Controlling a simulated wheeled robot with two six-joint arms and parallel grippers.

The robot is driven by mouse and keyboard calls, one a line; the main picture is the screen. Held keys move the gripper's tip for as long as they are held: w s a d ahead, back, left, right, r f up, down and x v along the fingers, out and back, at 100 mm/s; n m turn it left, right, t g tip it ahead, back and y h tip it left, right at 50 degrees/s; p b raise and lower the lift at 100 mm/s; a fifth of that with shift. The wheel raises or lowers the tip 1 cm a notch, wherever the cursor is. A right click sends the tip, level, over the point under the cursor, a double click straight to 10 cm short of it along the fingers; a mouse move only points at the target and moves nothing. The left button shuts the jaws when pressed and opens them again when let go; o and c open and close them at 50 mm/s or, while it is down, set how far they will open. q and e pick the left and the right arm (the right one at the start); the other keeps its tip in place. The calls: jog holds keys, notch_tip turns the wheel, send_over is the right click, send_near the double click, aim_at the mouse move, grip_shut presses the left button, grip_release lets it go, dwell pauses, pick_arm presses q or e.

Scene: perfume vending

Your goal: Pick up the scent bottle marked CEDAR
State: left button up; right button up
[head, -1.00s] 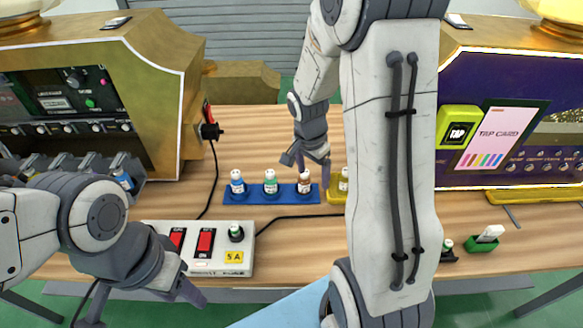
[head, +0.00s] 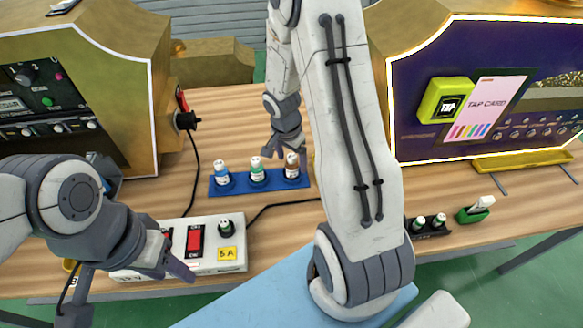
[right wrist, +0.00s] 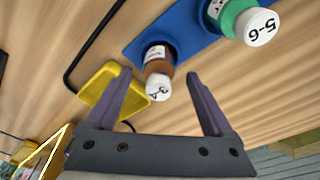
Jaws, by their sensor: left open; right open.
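Three small white-capped bottles stand in a blue tray (head: 238,184): a blue one (head: 221,174), a green one (head: 257,172) and a brown one (head: 292,166). Their labels are too small to read, so I cannot tell which is CEDAR. My right gripper (head: 284,152) is open at the brown bottle. In the right wrist view, the brown bottle (right wrist: 157,66) has its cap between the open fingers (right wrist: 158,82), with a gap on both sides. The green bottle (right wrist: 232,15) is cut by the top edge, its cap marked 5-6. My left gripper (head: 128,290) is open at lower left.
A white switch box (head: 212,262) with red switches stands in front of the tray. A black rack (head: 428,233) holds small bottles at right. Vending machines (head: 150,60) flank the table; its middle back is clear.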

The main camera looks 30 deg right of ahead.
jog(key=shift+d+f, duration=0.2)
jog(key=shift+f, duration=0.85)
grip_shut()
jog(key=shift+r, duration=0.1)
